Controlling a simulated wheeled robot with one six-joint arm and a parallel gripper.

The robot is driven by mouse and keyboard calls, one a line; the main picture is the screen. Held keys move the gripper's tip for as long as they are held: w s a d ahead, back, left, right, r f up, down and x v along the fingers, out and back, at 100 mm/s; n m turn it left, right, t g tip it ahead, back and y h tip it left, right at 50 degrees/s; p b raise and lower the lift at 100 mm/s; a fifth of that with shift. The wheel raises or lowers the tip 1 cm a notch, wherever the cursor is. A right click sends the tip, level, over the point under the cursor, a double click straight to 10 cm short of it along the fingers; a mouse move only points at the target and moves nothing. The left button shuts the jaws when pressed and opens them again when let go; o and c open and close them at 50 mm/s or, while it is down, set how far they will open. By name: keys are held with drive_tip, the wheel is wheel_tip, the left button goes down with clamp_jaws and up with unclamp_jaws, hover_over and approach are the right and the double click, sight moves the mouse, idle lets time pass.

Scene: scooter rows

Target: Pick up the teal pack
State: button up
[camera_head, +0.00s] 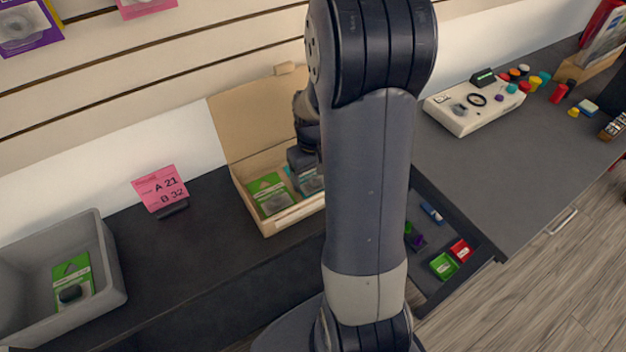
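The teal pack (313,184) is in the open cardboard box (266,226), right of a green pack (270,197). It is partly hidden by my gripper and arm. My gripper (306,180) points down into the box at the teal pack, at or just above it. Its fingers are small and dark here, so I cannot tell whether they are open or shut, or whether they touch the pack.
A grey bin (108,262) with a green pack (72,280) stands at the left. A pink sign (160,188) stands between bin and box. An open drawer (480,262) with small trays is at the right. A white device (470,107) stands on the counter behind.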

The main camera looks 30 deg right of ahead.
drive_tip(key=c, duration=1)
drive_tip(key=shift+c, duration=0.2)
drive_tip(key=shift+r, duration=0.15)
